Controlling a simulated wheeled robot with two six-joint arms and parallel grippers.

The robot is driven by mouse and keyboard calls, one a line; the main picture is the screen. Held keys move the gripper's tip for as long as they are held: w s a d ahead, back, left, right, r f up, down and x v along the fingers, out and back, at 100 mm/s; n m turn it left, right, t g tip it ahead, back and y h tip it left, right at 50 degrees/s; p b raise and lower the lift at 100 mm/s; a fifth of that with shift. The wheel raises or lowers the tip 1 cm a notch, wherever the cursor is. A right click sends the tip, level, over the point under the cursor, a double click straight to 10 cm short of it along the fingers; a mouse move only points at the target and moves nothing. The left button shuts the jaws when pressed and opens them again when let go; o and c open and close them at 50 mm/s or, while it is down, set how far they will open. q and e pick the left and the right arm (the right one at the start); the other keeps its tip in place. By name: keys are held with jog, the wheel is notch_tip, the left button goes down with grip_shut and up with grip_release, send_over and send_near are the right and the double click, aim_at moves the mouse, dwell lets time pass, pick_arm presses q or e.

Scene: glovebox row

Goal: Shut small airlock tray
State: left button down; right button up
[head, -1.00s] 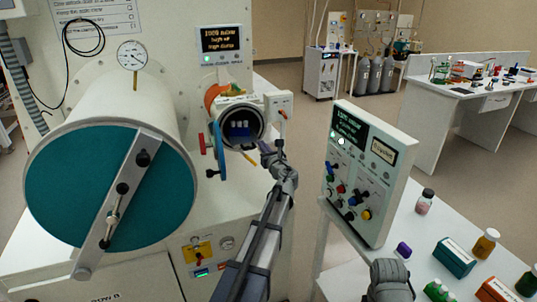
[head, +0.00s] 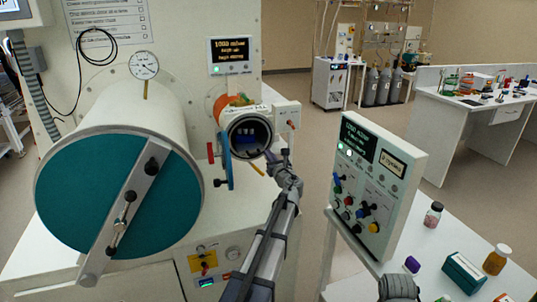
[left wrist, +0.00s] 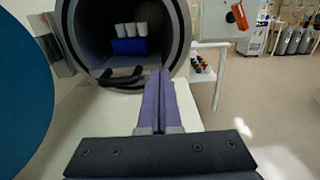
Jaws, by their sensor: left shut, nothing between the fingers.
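The small airlock (head: 248,134) is an open round chamber in the head view, with its blue-edged door (head: 225,160) swung out to the left. Inside, a blue block with several white cups (left wrist: 131,30) shows in the left wrist view. A dark looped handle, apparently the tray's (left wrist: 120,77), lies at the chamber's lower lip; the tray itself is mostly in shadow. My left gripper (head: 274,156) is at the lower right of the mouth. Its purple fingers (left wrist: 159,74) are shut and empty, pointing at the opening, right of the handle. Contact with it cannot be told.
The large airlock (head: 115,190) with its teal door and bar stands to the left. A control panel (head: 375,185) rises to the right, beside a white table with bottles and boxes (head: 464,274). Open floor lies behind the panel.

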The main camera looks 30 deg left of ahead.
pick_arm(q)
jog(key=v, duration=1.2)
jog(key=shift+d, duration=0.25)
pick_arm(e)
jog(key=shift+d, duration=0.35)
pick_arm(q)
jog(key=y+b, duration=0.2)
jog(key=b, duration=0.2)
send_near(254, 148)
jog(key=r, duration=0.1)
jog(key=shift+s+a+n, duration=0.2)
jog(key=shift+a+n, duration=0.1)
jog(key=shift+a, duration=0.05)
pick_arm(e)
notch_tip(254, 148, down, 4)
jog(key=shift+r, duration=0.15)
pick_arm(q)
jog(key=x, duration=0.5)
jog(key=f+x, duration=0.1)
jog(key=x, duration=0.2)
jog(key=shift+w, duration=0.45)
jog(key=shift+w+a, duration=0.2)
jog(key=shift+a, duration=0.15)
jog(key=shift+r, duration=0.15)
pick_arm(e)
jog(key=shift+s+d, duration=0.1)
